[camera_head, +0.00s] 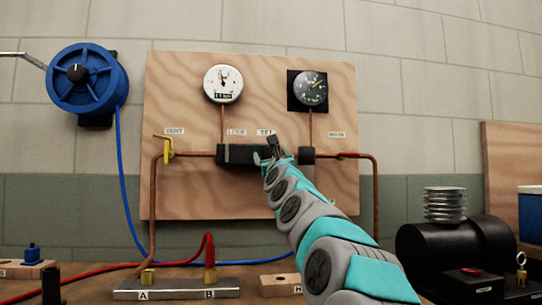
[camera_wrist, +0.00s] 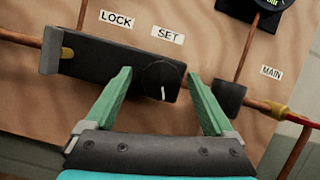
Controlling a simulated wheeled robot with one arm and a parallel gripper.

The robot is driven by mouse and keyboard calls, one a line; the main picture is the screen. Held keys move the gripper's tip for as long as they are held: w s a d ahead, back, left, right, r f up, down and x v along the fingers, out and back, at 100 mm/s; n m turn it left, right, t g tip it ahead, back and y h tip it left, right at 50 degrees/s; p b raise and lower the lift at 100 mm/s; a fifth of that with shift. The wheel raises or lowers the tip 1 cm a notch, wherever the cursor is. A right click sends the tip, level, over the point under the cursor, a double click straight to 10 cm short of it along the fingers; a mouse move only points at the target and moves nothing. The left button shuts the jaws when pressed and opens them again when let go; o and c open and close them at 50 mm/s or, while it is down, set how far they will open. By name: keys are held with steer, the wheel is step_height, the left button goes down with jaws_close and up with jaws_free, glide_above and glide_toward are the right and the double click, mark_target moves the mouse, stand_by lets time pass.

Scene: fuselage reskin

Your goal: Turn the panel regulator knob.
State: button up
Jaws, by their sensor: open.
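The regulator is a dark block on the wooden panel (camera_head: 183,95), in the head view (camera_head: 236,153) and the wrist view (camera_wrist: 105,70). Its round black knob (camera_wrist: 160,80) has a white pointer mark near its lower edge and sits below the SET label (camera_wrist: 168,35). My gripper (camera_wrist: 158,74) is open, one green finger on each side of the knob in the picture. I cannot tell whether the fingers touch it. In the head view my gripper (camera_head: 271,153) is in front of the regulator's right part and hides the knob.
A white gauge (camera_head: 223,84) and a black gauge (camera_head: 311,88) hang above. A yellow VENT valve (camera_head: 166,147) is at left, and a copper pipe with a red-handled MAIN valve (camera_head: 348,155) at right. A blue hose reel (camera_head: 88,78) and black compressor (camera_head: 455,250) flank the panel.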

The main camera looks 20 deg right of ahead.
steer(key=shift+c, duration=0.2)
steer(key=c, duration=1.3)
